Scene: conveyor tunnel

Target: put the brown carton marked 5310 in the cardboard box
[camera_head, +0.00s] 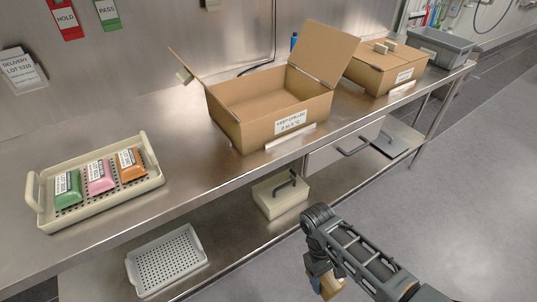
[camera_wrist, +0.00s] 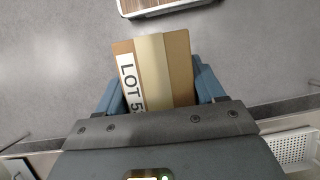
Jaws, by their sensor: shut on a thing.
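The brown carton (camera_wrist: 180,72) is between the two blue fingers of my gripper (camera_wrist: 158,90) in the wrist view. A pale tape band runs along it, and its white label reads "LOT 5", the rest hidden by my gripper. In the head view my gripper (camera_head: 318,272) hangs low in front of the bench, with part of the carton (camera_head: 333,288) showing. The open cardboard box (camera_head: 226,126) stands on the bench top, flaps raised, with a "KEEP CHILLED" label. My gripper is apart from it, below and to its right.
A cream tray (camera_head: 150,183) at the left holds green, pink and orange packs. A flapped carton (camera_head: 370,78) and a grey bin (camera_head: 440,45) stand farther right. The floor at right is clear.

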